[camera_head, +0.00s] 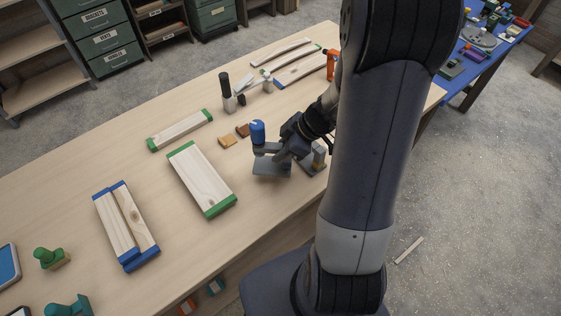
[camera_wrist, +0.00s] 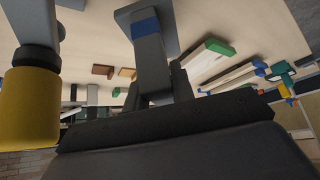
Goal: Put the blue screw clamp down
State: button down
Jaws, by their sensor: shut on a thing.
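The blue screw clamp has a blue top (camera_head: 258,132) and a grey body. My gripper (camera_head: 275,149) is shut on its grey part, above the front right of the wooden table (camera_head: 70,180). A flat grey foot (camera_head: 271,167) shows under the blue top. In the wrist view the clamp's grey bar with a blue band (camera_wrist: 146,27) rises between the fingers of my gripper (camera_wrist: 160,90). I cannot tell whether the clamp touches the table. My arm hides part of the table behind it.
A yellow-marked clamp (camera_head: 319,155) stands close right of my gripper; its yellow part (camera_wrist: 28,108) looms in the wrist view. Two small wood blocks (camera_head: 228,142) lie just left. A green-ended board (camera_head: 203,180) lies further left. A black-handled clamp (camera_head: 227,92) stands behind.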

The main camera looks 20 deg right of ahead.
aim_at(281, 165)
jog(key=shift+f+b, duration=0.35)
jog(key=shift+f, duration=2)
jog(key=c, duration=1.2)
grip_release()
jog(key=shift+f, duration=0.1)
jog(key=p+v, duration=0.1)
jog(key=v, duration=1.1)
